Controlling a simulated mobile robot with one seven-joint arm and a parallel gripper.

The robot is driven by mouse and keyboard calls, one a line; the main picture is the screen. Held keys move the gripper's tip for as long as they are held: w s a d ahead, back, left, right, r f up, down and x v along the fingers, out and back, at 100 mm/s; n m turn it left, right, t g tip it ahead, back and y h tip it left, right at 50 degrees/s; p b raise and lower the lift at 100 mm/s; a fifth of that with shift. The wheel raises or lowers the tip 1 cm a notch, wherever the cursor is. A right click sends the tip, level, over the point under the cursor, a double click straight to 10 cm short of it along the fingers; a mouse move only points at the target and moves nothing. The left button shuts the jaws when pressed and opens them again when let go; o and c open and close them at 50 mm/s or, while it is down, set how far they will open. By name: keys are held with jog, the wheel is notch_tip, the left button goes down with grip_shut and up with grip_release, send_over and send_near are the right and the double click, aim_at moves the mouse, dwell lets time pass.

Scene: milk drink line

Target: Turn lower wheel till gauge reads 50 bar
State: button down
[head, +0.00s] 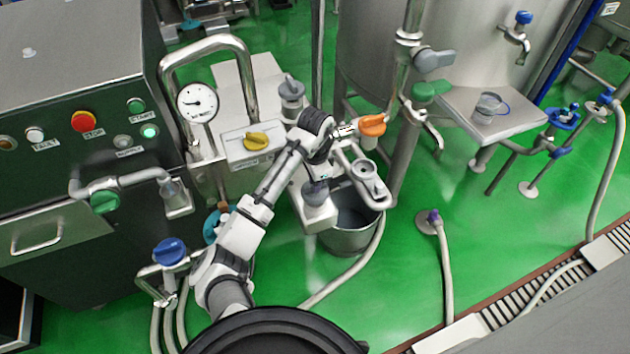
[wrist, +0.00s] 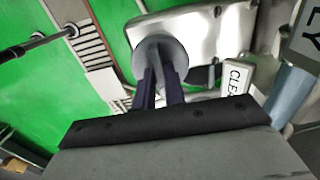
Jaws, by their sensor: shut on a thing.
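The round white pressure gauge (head: 197,102) stands on a bent pipe left of my arm in the head view. Its dark needle points left; its figures are too small to read. In the wrist view my gripper (wrist: 163,83) has its two dark fingers closed on the stem of a grey round-headed wheel or knob (wrist: 160,54). The head of the knob stands beyond the fingertips. In the head view my arm and hand hide much of this spot, and I cannot clearly make out the fingertips or the held knob. Another grey knob (head: 291,88) stands farther back.
A yellow knob (head: 257,140) sits on a pale box behind my arm. An orange lever (head: 372,125) is close to my arm's right side. A metal bucket (head: 350,236) stands on the floor. The control cabinet (head: 75,130) is at left.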

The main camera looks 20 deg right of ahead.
jog(key=c, duration=1.5)
grip_release()
jog(key=shift+o, duration=0.2)
notch_tip(320, 180, up, 14)
jog(key=shift+f, duration=0.1)
